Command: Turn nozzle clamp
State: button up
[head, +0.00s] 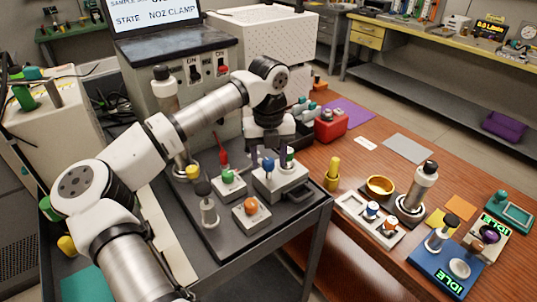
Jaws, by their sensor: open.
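My gripper (272,146) points down over a grey block (284,182) on the dark work surface. The jaws are open, and the arm's wrist hides much of the space behind them. A blue knob (268,165) and a green-topped part (290,154) stand upright on this block, close to the fingers. I cannot tell whether the fingers touch either part, or which part is the nozzle clamp.
A switch cabinet (200,70) stands behind. The brown table (330,235) at right holds a red container (331,124), a gold bowl (380,187) and several instruments.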

jog(key=c, duration=1)
jog(key=shift+m+b, duration=0.35)
jog(key=shift+m, duration=0.05)
jog(key=m+b, duration=0.2)
jog(key=m, duration=0.1)
jog(key=shift+f+m, duration=0.1)
jog(key=shift+m, duration=0.2)
jog(key=m+b, duration=0.1)
jog(key=m, duration=0.3)
jog(key=shift+m+b, duration=0.3)
jog(key=shift+b, duration=0.1)
jog(key=m, duration=0.4)
jog(key=shift+m, duration=0.3)
jog(key=m, duration=0.4)
jog(key=shift+b, duration=0.35)
jog(key=shift+m, duration=0.3)
